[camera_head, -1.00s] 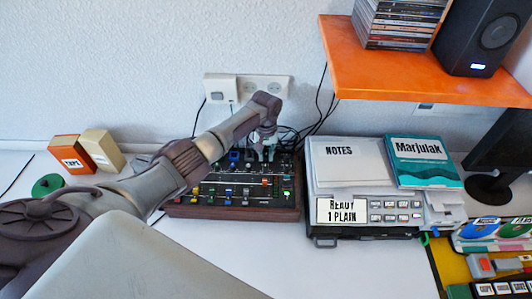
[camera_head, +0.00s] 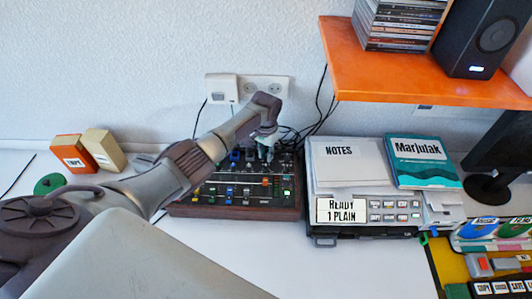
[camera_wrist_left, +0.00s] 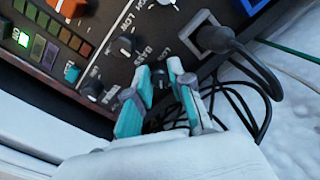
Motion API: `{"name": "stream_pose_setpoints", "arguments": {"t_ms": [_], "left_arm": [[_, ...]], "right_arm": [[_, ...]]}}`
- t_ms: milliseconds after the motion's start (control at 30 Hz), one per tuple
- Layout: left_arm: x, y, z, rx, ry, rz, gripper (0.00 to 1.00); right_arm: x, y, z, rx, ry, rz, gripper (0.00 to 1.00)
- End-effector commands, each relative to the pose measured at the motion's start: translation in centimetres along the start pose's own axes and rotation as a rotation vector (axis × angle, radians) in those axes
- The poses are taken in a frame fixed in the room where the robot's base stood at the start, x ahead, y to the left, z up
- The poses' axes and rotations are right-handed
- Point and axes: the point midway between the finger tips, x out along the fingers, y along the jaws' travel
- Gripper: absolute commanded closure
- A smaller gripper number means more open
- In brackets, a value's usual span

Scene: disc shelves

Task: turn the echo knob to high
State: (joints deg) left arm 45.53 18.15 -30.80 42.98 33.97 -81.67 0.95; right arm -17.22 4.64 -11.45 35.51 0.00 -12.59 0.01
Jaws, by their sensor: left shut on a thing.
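The dark mixer panel (camera_head: 235,201) with rows of coloured buttons and knobs sits on the white desk against the wall. My left gripper (camera_head: 266,153) reaches down onto the panel's back right part. In the left wrist view its two teal-and-grey fingers (camera_wrist_left: 160,74) are shut on a dark knob (camera_wrist_left: 160,77), mostly hidden between them. White lettering beside it seems to read LOW. Other dark knobs (camera_wrist_left: 122,47) stand next to it, one near the word BASS. I cannot read which way the held knob points. My right gripper is not in view.
A black plug and cable (camera_wrist_left: 218,40) stick up close beside the fingers. A printer (camera_head: 365,210) with papers and a teal book (camera_head: 424,162) stands right of the panel. An orange shelf (camera_head: 420,78) hangs above. The desk in front is clear.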

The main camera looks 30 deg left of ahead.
Motion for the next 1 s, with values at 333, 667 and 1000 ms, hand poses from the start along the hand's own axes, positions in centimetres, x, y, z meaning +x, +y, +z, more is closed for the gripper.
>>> {"name": "stream_pose_setpoints", "arguments": {"t_ms": [333, 667, 1000], "left_arm": [[-0.05, 0.0, -0.06, 0.007, 0.002, 0.0, 1.0], [-0.05, -0.05, -0.06, 0.006, 0.002, -0.001, 0.54], [-0.69, -0.1, -0.14, 0.006, 0.004, -0.001, 0.54]], "right_arm": [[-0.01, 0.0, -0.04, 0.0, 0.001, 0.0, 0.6], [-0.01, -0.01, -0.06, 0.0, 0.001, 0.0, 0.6], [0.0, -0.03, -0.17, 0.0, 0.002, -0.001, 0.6]]}}
